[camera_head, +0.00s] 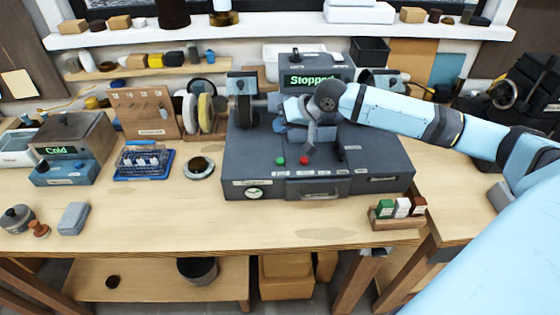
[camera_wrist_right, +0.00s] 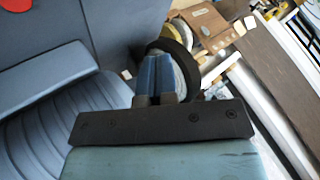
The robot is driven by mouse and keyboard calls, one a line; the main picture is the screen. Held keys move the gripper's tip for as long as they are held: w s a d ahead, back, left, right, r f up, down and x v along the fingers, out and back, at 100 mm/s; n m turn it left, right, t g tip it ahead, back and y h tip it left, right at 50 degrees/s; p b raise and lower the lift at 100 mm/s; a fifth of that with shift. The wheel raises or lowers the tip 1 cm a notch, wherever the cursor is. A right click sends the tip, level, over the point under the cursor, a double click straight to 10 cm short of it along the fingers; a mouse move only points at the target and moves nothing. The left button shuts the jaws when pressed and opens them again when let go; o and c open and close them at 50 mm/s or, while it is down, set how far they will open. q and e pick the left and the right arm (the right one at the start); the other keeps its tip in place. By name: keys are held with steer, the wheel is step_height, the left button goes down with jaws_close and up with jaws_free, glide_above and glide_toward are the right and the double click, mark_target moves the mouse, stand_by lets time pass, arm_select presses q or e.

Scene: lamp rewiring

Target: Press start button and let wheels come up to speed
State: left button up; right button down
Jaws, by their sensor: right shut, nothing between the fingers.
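The dark grey wheel machine (camera_head: 235,165) stands on the table. Its display (camera_head: 310,80) reads "Stopped". A green button (camera_head: 280,160) and a red button (camera_head: 304,160) sit on its front top face. My left gripper is out of view.
A box with a "Cold" display (camera_head: 65,150), a blue tray (camera_head: 143,162) and a round dish (camera_head: 199,168) stand left of the machine. A small rack with coloured blocks (camera_head: 397,220) is at the front right.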

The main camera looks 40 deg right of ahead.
steer(key=b, duration=0.7)
glide_above(281, 159)
step_height(281, 159, down, 6)
steer(key=shift+f, duration=1.2)
steer(key=shift+f, duration=0.1)
stand_by(0.6)
steer(key=shift+f+p, duration=0.15)
steer(key=shift+p, duration=0.25)
steer(key=shift+f, duration=0.15)
